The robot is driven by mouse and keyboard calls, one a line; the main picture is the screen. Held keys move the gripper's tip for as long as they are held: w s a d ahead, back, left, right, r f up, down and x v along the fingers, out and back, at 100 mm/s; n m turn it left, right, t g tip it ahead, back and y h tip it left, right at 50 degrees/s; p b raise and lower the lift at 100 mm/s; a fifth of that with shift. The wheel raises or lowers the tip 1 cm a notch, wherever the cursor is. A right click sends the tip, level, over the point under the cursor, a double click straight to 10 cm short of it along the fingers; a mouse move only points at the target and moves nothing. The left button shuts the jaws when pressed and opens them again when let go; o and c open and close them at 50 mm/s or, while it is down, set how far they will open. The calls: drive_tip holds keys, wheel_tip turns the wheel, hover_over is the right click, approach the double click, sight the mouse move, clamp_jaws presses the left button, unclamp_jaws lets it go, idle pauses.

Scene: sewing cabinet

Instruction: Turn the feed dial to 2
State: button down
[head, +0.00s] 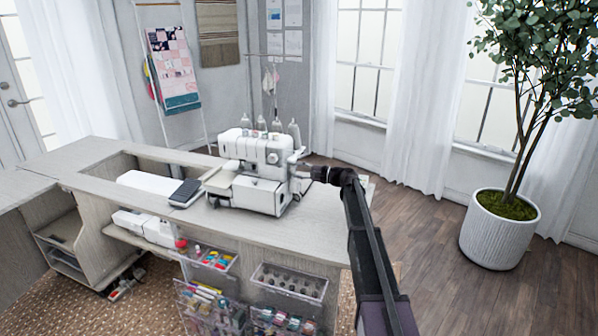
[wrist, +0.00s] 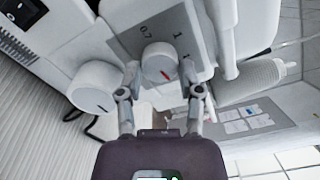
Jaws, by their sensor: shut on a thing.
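The feed dial (wrist: 160,64) is a round white knob with a short red mark, on a grey label panel (wrist: 196,38) on the side of the white sewing machine (head: 240,150). The figures 0.7 and 1 show on the panel above the dial; I see no 2. The red mark sits slightly right of the dial's middle and slants; which figure it points at is unclear. My gripper (wrist: 160,70) is shut on the dial, one fingertip at each side. In the head view my gripper (head: 318,173) reaches the machine's right side, and the dial is hidden.
A second, larger white knob (wrist: 95,87) with a dark mark is close to the left finger. A white cylinder (wrist: 249,80) is at the right. The machine stands on a wooden cabinet top (head: 322,212). A potted tree (head: 500,228) stands apart on the right.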

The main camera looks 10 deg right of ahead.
drive_tip(key=shift+w+m, duration=0.1)
drive_tip(key=shift+m, duration=1.1)
drive_tip(key=shift+c, duration=1.3)
unclamp_jaws()
drive_tip(key=shift+a, duration=0.1)
drive_tip(key=v, duration=1.2)
